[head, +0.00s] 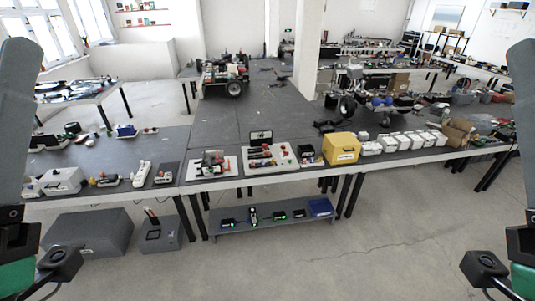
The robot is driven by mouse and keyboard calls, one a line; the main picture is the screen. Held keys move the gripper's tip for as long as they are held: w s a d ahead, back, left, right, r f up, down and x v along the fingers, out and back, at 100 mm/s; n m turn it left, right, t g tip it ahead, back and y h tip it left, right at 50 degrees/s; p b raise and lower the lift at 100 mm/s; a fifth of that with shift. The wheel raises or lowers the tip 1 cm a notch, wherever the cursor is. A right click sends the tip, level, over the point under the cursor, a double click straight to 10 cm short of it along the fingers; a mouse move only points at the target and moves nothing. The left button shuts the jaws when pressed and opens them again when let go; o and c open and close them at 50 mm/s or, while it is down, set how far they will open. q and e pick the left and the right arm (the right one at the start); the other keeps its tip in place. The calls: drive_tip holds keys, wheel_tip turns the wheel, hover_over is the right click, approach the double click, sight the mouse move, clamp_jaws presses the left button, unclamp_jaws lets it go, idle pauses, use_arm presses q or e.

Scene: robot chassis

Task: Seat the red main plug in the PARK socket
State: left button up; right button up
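A pale board (284,165) on the front bench carries a small upright dark panel (261,137) and several small parts, some of them red. A second pale board (199,171) to its left holds a small device with dark and red parts (212,161). The red main plug and the PARK socket are too small to tell apart among these parts, and no label is readable. My left and right arms stand at the picture's left and right edges, well apart from the boards.
A yellow box (341,148) and several white boxes (404,141) stand to the right of the boards. A low shelf (275,226) holds small devices and a blue bin (320,207). Grey boxes (90,232) stand on the floor at left. The floor in front is clear.

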use_arm(q)
drive_tip(key=shift+o, duration=0.2)
idle(0.3)
drive_tip(key=shift+o, duration=1.3)
